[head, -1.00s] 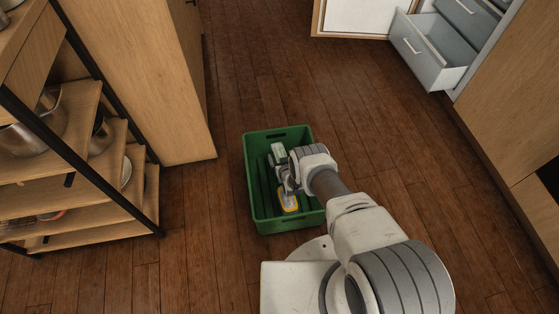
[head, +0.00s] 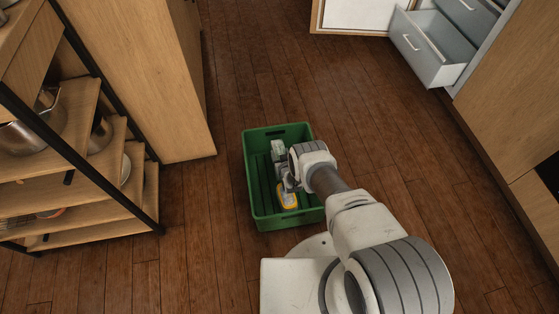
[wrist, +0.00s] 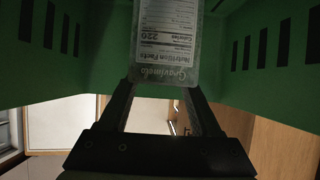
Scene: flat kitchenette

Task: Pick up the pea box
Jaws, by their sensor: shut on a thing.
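The box I take as the pea box (head: 278,147) is pale white and green, inside the green crate (head: 250,188) on the floor. In the wrist view the box (wrist: 168,45) shows a nutrition label upside down; its front is hidden. My gripper (wrist: 160,92) is shut on the lower edge of this box in that view. In the head view my gripper (head: 284,174) is inside the crate and partly hidden by my wrist. I cannot tell whether the box touches the crate's floor.
A yellow-and-white item (head: 287,196) lies in the crate beside my gripper. Crate walls (wrist: 275,50) rise on both sides. A shelf rack (head: 75,190) with pots stands left, and a drawer (head: 427,48) is open at back right. The wooden floor around is mostly clear.

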